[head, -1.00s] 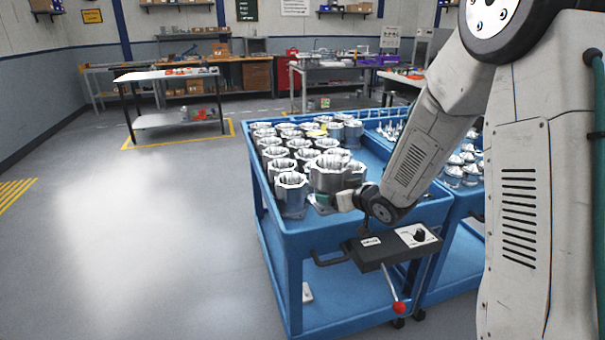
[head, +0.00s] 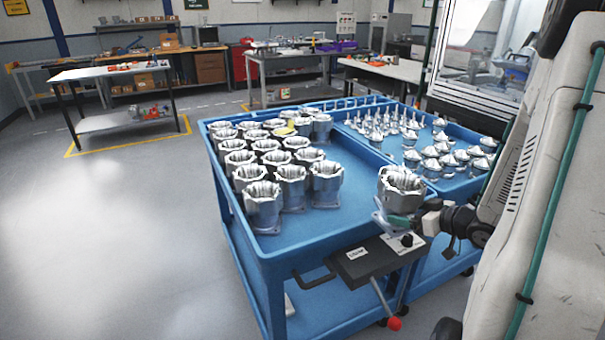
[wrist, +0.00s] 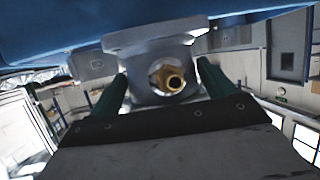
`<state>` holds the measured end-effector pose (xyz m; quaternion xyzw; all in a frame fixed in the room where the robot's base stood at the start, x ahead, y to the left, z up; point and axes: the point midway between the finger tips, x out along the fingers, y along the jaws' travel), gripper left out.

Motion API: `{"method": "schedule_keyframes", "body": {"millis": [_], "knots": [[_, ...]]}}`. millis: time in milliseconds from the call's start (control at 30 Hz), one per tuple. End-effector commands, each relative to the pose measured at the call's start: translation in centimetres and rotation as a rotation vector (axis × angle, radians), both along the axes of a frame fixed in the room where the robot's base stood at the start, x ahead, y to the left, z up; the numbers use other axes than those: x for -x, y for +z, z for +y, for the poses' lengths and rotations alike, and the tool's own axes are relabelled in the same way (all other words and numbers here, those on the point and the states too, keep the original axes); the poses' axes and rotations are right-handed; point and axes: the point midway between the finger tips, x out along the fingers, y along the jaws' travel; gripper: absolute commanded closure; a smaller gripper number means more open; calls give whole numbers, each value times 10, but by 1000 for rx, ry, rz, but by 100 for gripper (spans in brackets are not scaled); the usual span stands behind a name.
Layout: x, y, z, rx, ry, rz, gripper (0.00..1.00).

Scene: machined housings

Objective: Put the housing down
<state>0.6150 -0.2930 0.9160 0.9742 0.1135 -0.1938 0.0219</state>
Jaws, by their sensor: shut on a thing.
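The housing (head: 402,188) is a silver machined casting with an open, scalloped top. It is upright at the front right corner of the near blue cart (head: 345,225). My gripper (head: 398,219) is shut on its lower body from the right. In the wrist view the green fingers (wrist: 165,90) stand on both sides of the housing (wrist: 150,52), with a brass fitting (wrist: 168,78) between them. Its flange is close to a blue surface at the top of that view; I cannot tell whether they touch.
Several similar housings (head: 262,200) stand in rows on the cart's left and back. Bare blue surface lies between them and the held housing. A second blue cart (head: 448,185) with several pointed metal parts adjoins on the right. A control box (head: 370,262) with a red-knobbed lever is at the front.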

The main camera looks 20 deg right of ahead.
Motion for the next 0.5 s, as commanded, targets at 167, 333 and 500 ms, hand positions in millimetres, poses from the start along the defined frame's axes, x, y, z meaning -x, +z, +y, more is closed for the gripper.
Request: {"method": "schedule_keyframes", "body": {"millis": [167,333,500], "knots": [[-18,-2,6,2,5,-2,73],[-56,-5,17,2,5,-2,73],[-95,-9,29,1,5,-3,73]]}}
